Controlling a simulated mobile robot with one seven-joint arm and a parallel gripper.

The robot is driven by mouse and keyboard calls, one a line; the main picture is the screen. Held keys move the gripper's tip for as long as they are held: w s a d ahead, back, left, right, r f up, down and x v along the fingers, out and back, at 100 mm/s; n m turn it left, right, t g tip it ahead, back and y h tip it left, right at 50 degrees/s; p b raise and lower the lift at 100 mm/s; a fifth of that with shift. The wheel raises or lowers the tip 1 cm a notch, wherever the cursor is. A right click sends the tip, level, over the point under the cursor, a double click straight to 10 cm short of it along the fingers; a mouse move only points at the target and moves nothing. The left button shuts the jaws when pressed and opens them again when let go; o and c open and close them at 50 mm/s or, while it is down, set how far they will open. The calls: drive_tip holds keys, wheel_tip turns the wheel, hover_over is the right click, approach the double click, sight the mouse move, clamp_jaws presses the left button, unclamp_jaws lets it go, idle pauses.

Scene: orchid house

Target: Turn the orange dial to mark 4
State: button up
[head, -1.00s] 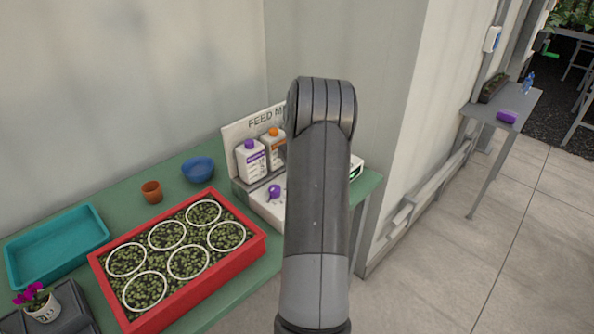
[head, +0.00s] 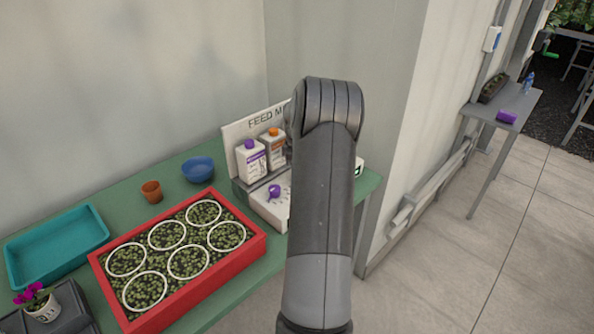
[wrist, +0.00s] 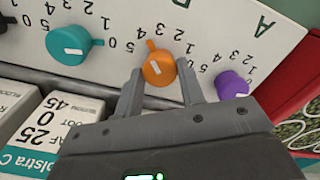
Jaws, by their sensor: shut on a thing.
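The orange dial (wrist: 157,70) is on a white sloped panel (wrist: 225,30) in the wrist view. It has a small tab at its upper left edge and a pale line on its face. The printed numbers appear upside down; the tab points up, slightly left, and I cannot tell exactly which mark it meets. My gripper (wrist: 160,67) has one finger on each side of the dial and is shut on it. In the head view my arm hides the orange dial and the gripper.
A teal dial (wrist: 72,45) and a purple dial (wrist: 232,86) sit on either side. White bottles, one purple-capped (head: 251,161) and one orange-capped (head: 273,149), stand behind the panel. A red planted tray (head: 255,248) is to the left on the green bench (head: 110,192).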

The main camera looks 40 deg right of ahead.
drive_tip(key=shift+n, duration=0.6)
drive_tip(key=o, duration=1)
wheel_tip(320, 180, up, 11)
idle(0.6)
